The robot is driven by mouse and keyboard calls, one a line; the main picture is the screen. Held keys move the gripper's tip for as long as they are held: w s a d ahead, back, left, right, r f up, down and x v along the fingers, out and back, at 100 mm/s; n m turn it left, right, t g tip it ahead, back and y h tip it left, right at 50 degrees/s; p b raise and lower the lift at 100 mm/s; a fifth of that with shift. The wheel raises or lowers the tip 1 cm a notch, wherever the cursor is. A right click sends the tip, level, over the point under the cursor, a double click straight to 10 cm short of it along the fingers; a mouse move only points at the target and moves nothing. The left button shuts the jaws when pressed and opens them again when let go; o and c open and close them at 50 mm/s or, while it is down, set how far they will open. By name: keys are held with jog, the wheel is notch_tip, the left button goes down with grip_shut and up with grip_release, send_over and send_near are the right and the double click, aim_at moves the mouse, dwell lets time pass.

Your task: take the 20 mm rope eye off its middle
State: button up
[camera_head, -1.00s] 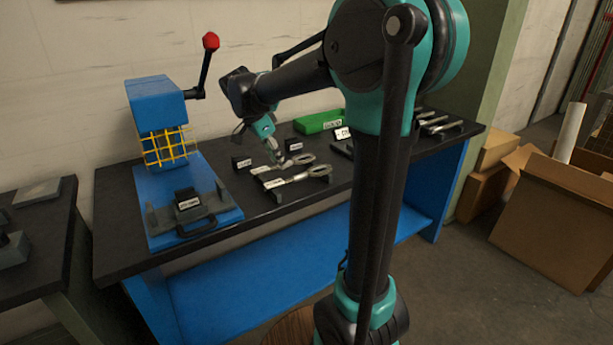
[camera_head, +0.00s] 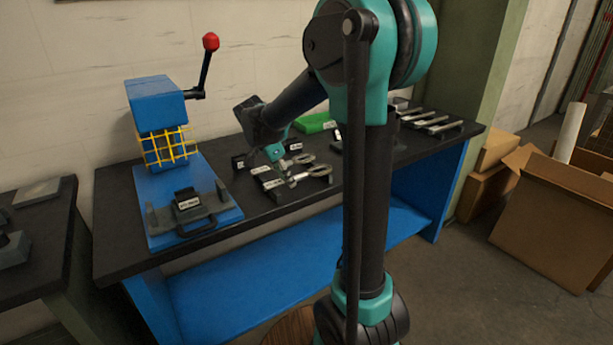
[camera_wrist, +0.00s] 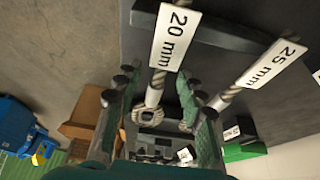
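The 20 mm rope eye (camera_wrist: 154,94) lies with its white "20 mm" tag (camera_wrist: 173,37) at a dark rest at the top of the wrist view. In the head view it appears to be the nearer of two eyes (camera_head: 318,170) on the bench. My gripper (camera_wrist: 158,112) is open, one finger on each side of this eye in the wrist view. I see no finger clearly touching it, and the height gap is hard to judge. In the head view my gripper (camera_head: 277,153) is low over the tag end, its fingertips partly hidden.
The 25 mm rope eye (camera_wrist: 231,95) lies close beside my right finger. A blue press (camera_head: 158,105) with a yellow guard and red-knobbed lever stands left. A green box (camera_head: 315,122) is behind. More metal parts (camera_head: 430,120) lie right. Bare bench top (camera_head: 125,215) shows front left.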

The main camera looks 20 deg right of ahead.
grip_shut()
dwell(0.3)
